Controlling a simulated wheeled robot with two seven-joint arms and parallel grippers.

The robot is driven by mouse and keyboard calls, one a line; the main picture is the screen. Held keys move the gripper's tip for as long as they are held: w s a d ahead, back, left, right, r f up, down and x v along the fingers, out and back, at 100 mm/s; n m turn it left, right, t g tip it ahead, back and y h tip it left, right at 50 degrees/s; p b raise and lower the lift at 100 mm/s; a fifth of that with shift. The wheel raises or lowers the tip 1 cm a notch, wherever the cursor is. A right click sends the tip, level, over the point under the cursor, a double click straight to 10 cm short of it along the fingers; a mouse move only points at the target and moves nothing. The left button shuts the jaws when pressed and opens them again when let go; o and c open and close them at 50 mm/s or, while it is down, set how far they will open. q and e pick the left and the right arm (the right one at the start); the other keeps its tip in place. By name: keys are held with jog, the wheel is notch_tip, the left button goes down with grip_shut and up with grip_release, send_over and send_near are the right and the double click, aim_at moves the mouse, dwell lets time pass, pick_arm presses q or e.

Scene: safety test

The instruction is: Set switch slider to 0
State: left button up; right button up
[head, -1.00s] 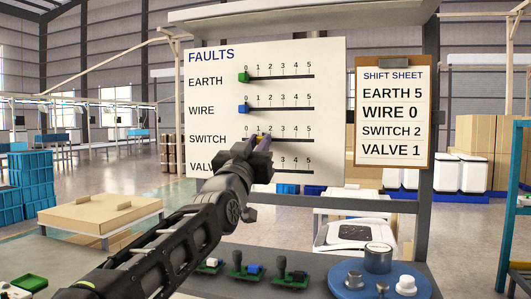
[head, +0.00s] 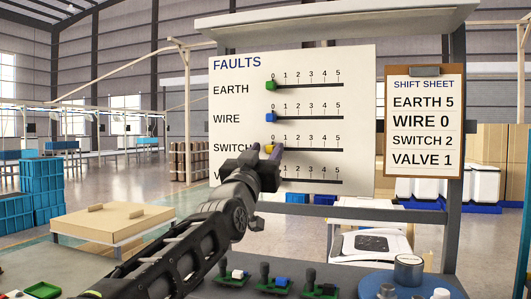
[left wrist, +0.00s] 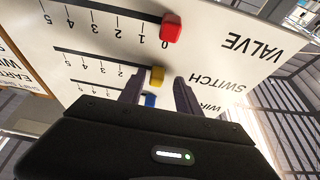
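The white faults board (head: 355,75) has four horizontal slider scales. The yellow switch slider (head: 270,148) is at the 0 end of its scale, partly hidden by my left gripper (head: 266,157). In the left wrist view, the switch slider (left wrist: 157,76) shows between the fingertips of my left gripper (left wrist: 160,80), with a visible gap to the right finger; the fingers are apart. The red valve slider (left wrist: 171,28) is at 0; my gripper hides it in the head view. My right gripper is not in view.
The green earth slider (head: 271,86) and blue wire slider (head: 270,118) are at 0. A shift sheet clipboard (head: 424,120) hangs to the right and reads switch 2. Small green circuit boards (head: 276,284) and a blue round tray (head: 372,290) are below.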

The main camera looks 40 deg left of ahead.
pick_arm(q)
jog(key=shift+s+d+f, duration=0.15)
jog(key=shift+s+f, duration=0.05)
jog(key=shift+s, duration=0.05)
jog(key=b+v, duration=0.3)
jog(key=v, duration=0.4)
jog(key=shift+b, duration=0.4)
jog(key=shift+s+r, duration=0.1)
